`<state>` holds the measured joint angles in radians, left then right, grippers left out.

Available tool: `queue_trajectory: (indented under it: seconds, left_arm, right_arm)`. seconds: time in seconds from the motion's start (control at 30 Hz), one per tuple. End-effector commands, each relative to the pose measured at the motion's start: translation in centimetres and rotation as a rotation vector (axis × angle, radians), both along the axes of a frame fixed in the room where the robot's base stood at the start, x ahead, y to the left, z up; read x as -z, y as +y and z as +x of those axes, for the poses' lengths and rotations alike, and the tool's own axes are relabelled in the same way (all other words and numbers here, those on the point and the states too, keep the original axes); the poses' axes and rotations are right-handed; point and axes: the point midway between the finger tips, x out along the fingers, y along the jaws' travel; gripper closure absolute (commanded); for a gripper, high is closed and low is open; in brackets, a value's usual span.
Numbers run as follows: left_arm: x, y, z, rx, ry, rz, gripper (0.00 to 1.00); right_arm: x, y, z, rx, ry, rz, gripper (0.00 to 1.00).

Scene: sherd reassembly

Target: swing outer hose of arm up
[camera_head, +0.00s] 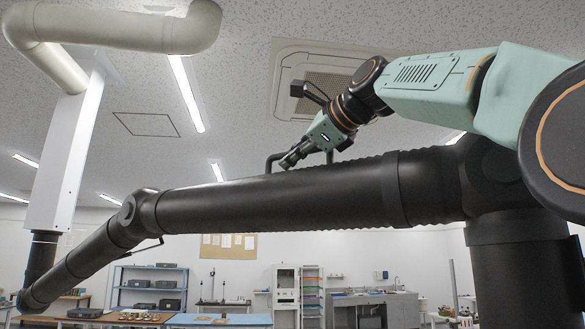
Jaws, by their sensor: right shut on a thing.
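The outer hose (290,200) is a thick black tube that runs almost level across the picture, rising slightly to the right. Its left end meets a black joint (140,207); its right end meets a larger black joint with a wide black pipe (515,275) hanging below. A thin black handle (271,162) stands on top of the hose. My right gripper (292,158) comes from the upper right and is shut on this handle, just above the hose. The exact finger contact is small and partly hidden. My left gripper is not in view.
The inner hose (80,262) slopes down left from the joint. A white duct box (70,150) and beige ceiling pipe (120,30) are at left. A ceiling vent unit (300,75) is above. Blue shelving (150,290), tables and a sink counter (375,305) stand behind, below.

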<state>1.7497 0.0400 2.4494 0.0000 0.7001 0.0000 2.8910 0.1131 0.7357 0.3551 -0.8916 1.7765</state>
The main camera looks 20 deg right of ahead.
Motion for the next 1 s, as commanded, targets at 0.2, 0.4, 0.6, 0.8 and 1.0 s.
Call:
queue_trajectory:
  seconds: [0.2,0.4,0.6,0.8,1.0]
  left_arm:
    - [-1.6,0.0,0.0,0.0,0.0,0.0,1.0]
    - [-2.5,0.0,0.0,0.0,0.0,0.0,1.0]
    - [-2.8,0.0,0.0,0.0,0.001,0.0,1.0]
    - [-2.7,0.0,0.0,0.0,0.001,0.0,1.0]
    - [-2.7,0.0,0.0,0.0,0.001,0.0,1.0]
  right_arm:
    - [-1.9,-0.1,0.0,0.007,0.036,-0.026,1.0]
    - [-3.0,-0.2,-0.1,0.01,0.062,-0.041,1.0]
    - [-3.3,-0.2,-0.2,0.014,0.073,-0.047,1.0]
    - [-3.1,-0.2,-0.1,0.013,0.075,-0.048,1.0]
    - [-3.1,-0.2,0.0,0.012,0.076,-0.047,0.8]
